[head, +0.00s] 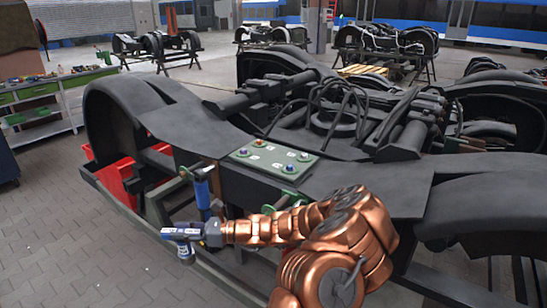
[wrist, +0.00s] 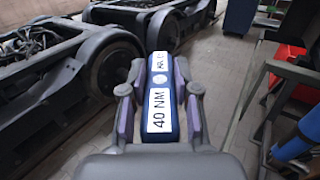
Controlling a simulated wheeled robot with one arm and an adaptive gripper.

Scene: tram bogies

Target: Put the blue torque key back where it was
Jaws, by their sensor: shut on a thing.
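The blue torque key (head: 181,234) is in my gripper (head: 200,234), out in front of the bogie frame and above the paved floor. In the wrist view the key (wrist: 162,125) lies between the two fingers of my gripper (wrist: 160,92). Its white label reads "40 NM"; further lettering toward the far end is too small to read. The fingers are shut on its sides. A second blue, tube-like thing (head: 203,195) hangs upright at the bogie's side, behind the held key. A blue tube (wrist: 294,147) also shows at the right of the wrist view.
A green plate (head: 246,153) with several coloured-top bolts sits on the bogie frame (head: 340,180). A red bin (head: 114,183) is under the frame's left end. A workbench (head: 60,98) stands at the far left. The paved floor (head: 70,245) at lower left is clear.

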